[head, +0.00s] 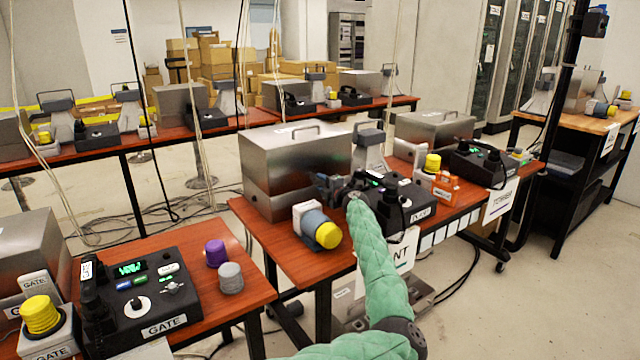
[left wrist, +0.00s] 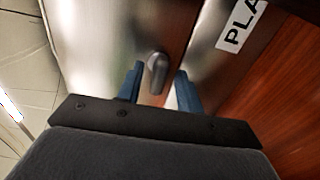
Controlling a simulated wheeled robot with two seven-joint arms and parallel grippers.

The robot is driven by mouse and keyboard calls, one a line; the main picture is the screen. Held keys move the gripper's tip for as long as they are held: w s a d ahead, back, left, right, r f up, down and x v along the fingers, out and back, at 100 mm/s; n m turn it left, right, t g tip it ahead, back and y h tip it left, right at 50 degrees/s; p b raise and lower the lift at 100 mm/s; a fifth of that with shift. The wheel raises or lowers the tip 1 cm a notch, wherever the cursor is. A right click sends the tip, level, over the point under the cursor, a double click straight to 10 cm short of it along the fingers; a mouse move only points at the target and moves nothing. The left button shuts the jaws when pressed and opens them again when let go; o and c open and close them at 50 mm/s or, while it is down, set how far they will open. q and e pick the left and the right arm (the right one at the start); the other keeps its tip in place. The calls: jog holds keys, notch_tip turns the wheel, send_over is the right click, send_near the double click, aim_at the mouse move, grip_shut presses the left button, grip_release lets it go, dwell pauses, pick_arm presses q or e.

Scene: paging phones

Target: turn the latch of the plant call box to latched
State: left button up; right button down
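The plant call box (head: 270,180) is a brushed metal box with a handle on top, on the middle red-brown table. In the left wrist view its metal face (left wrist: 95,45) fills much of the picture, with a "PLA..." label (left wrist: 242,22) at upper right. The latch (left wrist: 157,73), a small dark grey knob, sits near a seam of the box. My left gripper (head: 335,188) is at the box's right side in the head view. Its blue fingers (left wrist: 158,88) are apart, one either side of the latch, with gaps visible. The latch is hidden in the head view. My right gripper is out of view.
A blue-grey and yellow beacon (head: 318,227) lies in front of the box. A black phone console (head: 405,200) is right of my gripper, partly behind my green-sleeved arm. The gate console (head: 140,290) is on the left table (head: 215,318). Cables hang nearby.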

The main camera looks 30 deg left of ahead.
pick_arm(q)
jog(key=shift+w+a, duration=0.25)
jog(key=shift+a, duration=0.4)
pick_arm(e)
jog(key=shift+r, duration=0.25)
pick_arm(q)
jog(key=shift+c, duration=0.3)
grip_shut()
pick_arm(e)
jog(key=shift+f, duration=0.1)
